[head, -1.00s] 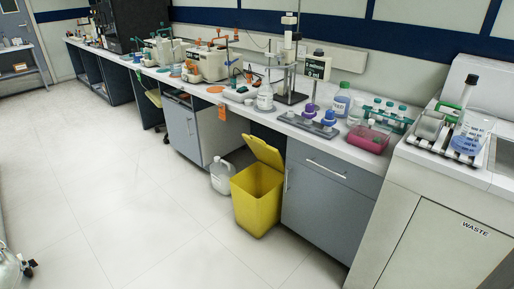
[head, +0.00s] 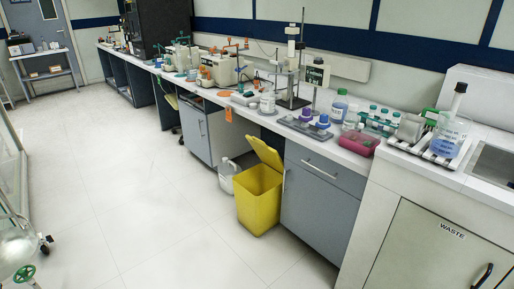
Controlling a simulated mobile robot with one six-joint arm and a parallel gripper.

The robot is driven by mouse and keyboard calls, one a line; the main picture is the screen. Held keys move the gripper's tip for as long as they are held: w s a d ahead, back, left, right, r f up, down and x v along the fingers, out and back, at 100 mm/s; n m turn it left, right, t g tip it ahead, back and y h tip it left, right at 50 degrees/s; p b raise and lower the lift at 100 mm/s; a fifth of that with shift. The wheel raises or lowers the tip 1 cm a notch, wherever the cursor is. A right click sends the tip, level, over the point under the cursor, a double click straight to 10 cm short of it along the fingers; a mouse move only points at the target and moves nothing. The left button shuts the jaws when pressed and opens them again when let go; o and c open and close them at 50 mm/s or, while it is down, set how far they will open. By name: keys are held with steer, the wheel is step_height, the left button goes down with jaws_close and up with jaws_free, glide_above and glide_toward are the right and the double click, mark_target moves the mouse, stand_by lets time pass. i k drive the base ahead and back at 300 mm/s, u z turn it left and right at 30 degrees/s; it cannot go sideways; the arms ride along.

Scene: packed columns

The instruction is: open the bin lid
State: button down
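A yellow bin (head: 258,203) stands upright on the floor in a gap under the lab bench. Its yellow lid (head: 266,154) is hinged at the back and tilted up at a slant, leaning towards the left, with its edge raised off the rim. The bin's inside cannot be made out. My gripper is not in view.
A white jug (head: 228,177) stands left of the bin, a grey cabinet (head: 320,203) right of it. A WASTE cabinet (head: 425,250) is at the right. Glassware crowds the bench top. Glass equipment (head: 20,245) stands lower left. The floor (head: 150,200) before the bin is clear.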

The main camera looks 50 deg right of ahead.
mark_target(268, 155)
steer(key=u, duration=0.35)
steer(key=i, duration=1.25)
